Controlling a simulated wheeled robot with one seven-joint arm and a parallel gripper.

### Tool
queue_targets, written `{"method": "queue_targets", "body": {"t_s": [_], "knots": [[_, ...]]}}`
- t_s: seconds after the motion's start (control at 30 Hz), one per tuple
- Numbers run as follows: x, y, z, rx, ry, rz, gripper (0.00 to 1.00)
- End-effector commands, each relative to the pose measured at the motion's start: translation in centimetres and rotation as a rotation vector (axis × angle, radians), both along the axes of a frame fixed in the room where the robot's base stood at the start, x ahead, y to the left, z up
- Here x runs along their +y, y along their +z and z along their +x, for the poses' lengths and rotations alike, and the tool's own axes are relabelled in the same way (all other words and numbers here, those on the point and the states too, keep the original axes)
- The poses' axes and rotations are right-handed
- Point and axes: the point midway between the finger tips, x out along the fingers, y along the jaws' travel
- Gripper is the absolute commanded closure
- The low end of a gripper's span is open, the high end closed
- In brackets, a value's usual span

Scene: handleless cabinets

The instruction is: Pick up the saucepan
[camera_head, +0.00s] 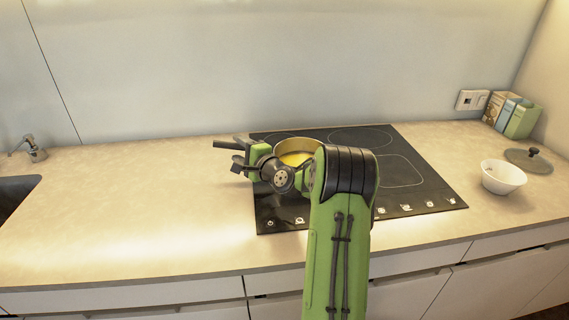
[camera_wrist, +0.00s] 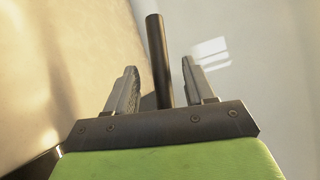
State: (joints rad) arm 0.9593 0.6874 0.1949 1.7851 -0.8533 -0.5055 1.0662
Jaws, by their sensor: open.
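The saucepan (camera_head: 297,145) is on the black cooktop, its round golden body partly hidden behind my arm. Its dark handle (camera_head: 226,145) points left past the cooktop's edge. My gripper (camera_head: 240,157) is at the handle, left of the pan body. In the wrist view, my gripper (camera_wrist: 160,75) is open, and the handle (camera_wrist: 158,45) rises between the two fingers.
The cooktop (camera_head: 415,190) is otherwise clear. A white bowl (camera_head: 503,178), a dark lid (camera_head: 528,160) and several boxes (camera_head: 512,114) are on the right. A sink (camera_head: 14,192) with a tap (camera_head: 34,149) is at the far left. The left counter (camera_head: 120,200) is bare.

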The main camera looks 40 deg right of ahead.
Motion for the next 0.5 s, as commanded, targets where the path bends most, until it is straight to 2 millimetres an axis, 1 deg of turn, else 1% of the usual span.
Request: {"method": "queue_targets", "body": {"t_s": [0.07,0.23,0.27,0.5], "knots": [[-0.05,-0.02,0.54,-0.001,0.0,0.001,0.46],[-0.07,-0.01,0.54,0.0,-0.001,0.001,0.46],[-0.07,-0.01,0.53,0.0,-0.001,0.001,0.49],[-0.06,-0.01,0.51,0.0,0.0,0.001,0.86]]}}
